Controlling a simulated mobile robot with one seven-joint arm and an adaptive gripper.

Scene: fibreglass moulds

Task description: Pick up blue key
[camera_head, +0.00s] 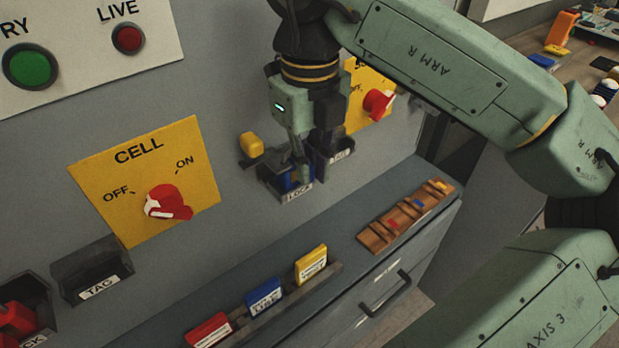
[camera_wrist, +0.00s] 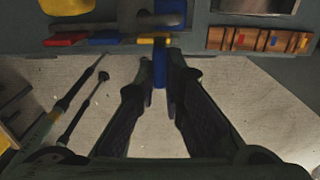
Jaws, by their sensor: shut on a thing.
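My gripper (camera_head: 297,172) points down at the small wall bin labelled LOCK (camera_head: 298,193). In the wrist view its fingertips (camera_wrist: 160,78) are closed on a slim blue piece (camera_wrist: 159,66). In the head view blue (camera_head: 291,180) shows at the fingertips, in or just over the bin. The piece is partly hidden by the fingers and bin, so I cannot tell whether it is the key or a lock body. A wooden rack (camera_head: 377,240) with red, blue and yellow marks lies on the grey cabinet top; it also shows in the wrist view (camera_wrist: 217,38).
Red, blue and yellow tags (camera_head: 264,296) stand in a holder on the cabinet. A yellow knob (camera_head: 251,144) is left of the bin, and a CELL switch (camera_head: 165,203) farther left. A TAG bin (camera_head: 92,270) is at lower left. The cabinet handle (camera_head: 386,293) juts out in front.

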